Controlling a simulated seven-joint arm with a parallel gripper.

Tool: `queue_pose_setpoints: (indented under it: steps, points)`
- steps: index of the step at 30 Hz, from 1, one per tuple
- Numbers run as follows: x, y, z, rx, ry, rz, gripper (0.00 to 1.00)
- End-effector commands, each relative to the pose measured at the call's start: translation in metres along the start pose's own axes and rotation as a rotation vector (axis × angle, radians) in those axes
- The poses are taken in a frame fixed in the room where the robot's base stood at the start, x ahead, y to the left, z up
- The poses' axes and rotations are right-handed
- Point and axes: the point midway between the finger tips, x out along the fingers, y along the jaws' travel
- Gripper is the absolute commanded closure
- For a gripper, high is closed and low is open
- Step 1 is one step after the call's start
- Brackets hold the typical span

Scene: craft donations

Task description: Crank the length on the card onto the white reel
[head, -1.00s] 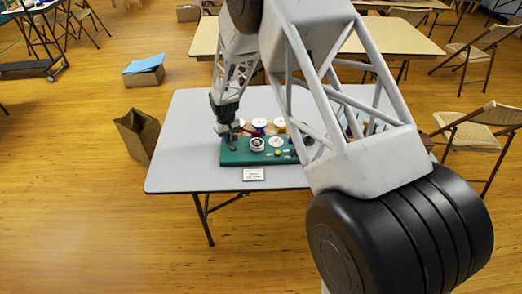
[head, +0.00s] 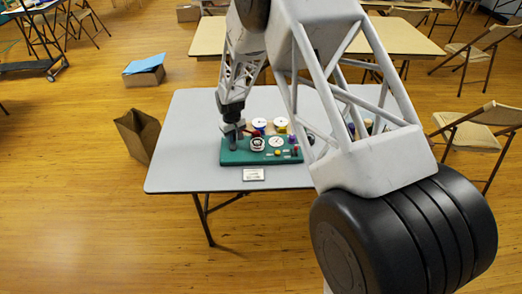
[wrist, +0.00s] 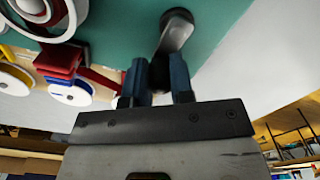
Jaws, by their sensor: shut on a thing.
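My gripper (head: 233,132) is over the left end of a green board (head: 236,160) on the grey table. In the wrist view my gripper (wrist: 160,78) has its blue-grey fingers shut on the crank (wrist: 177,32), whose arm is grey and rounded. White-topped reels stand along the board's back, one in the middle (head: 259,123) and one to its right (head: 281,122). A round white-and-dark part (head: 257,144) and a white dial (head: 277,141) sit in front. The card (head: 253,175) lies at the table's front; its writing is too small to read.
My arm covers the right side of the table. A red part (wrist: 60,62) and reels with yellow and blue show left of my fingers in the wrist view. A brown paper bag (head: 137,133) stands left of the table (head: 180,165), whose front left is clear.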

Motion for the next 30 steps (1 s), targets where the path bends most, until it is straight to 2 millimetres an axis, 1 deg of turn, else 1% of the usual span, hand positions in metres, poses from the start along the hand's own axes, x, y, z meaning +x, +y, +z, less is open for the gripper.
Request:
queue_pose_setpoints:
  steps: [11, 22, 30]
  points:
    - [0.001, 0.001, 0.001, 0.0, 0.001, 0.0, 0.99]
    - [0.001, 0.011, 0.015, -0.001, 0.001, 0.0, 0.99]
    - [0.0, 0.013, 0.018, -0.001, 0.001, 0.0, 0.99]
